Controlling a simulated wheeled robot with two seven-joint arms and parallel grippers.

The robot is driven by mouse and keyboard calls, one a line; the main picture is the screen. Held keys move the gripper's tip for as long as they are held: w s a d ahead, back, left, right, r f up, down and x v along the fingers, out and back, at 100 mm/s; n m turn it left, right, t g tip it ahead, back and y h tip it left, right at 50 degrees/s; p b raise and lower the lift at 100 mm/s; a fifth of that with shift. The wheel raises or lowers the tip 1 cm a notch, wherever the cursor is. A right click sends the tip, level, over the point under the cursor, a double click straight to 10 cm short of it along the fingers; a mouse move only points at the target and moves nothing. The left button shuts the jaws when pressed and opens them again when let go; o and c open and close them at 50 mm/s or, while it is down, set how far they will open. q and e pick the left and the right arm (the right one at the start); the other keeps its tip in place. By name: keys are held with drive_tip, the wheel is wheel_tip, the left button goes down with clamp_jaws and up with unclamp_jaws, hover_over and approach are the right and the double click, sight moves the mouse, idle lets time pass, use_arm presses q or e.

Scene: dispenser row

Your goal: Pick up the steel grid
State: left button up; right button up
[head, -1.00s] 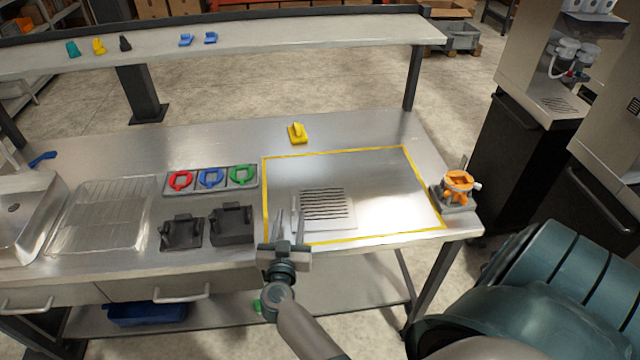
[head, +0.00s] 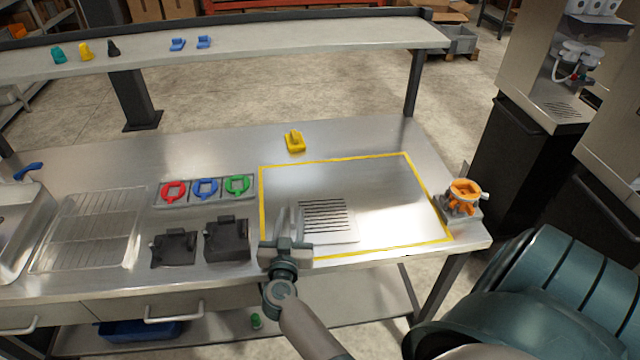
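The steel grid (head: 327,215) is a small plate with dark parallel slots. It lies flat at the left of the yellow-outlined area on the steel counter, on or joined to a pale plate (head: 335,237). My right gripper (head: 290,212) is at the grid's left side, with its two fingers apart and pointing away from me. It looks open, and I see nothing between the fingers. I cannot tell whether a finger touches the grid or plate. My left gripper is not in view.
Two black holders (head: 226,240) stand left of the gripper, with a tray of red, blue and green rings (head: 205,189) behind them. A yellow object (head: 294,141) is behind the outline. An orange-topped device (head: 463,197) stands at right. The outlined area's right side is clear.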

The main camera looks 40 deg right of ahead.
drive_tip(key=c, duration=0.5)
clamp_jaws()
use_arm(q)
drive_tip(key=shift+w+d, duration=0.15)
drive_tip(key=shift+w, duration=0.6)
use_arm(e)
drive_tip(key=shift+r, duration=0.1)
drive_tip(key=shift+r, duration=0.2)
drive_tip(key=r, duration=0.2)
drive_tip(key=d+r, duration=0.1)
drive_tip(key=r, duration=0.1)
drive_tip(key=shift+r+p, duration=0.15)
drive_tip(key=shift+p, duration=0.15)
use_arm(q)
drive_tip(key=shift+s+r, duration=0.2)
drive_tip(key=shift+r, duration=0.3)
use_arm(e)
drive_tip(key=s+d+r, duration=0.1)
drive_tip(key=d+r, duration=0.5)
drive_tip(key=d, duration=0.4)
drive_tip(key=shift+d, duration=0.35)
drive_tip(key=shift+a+r, duration=0.1)
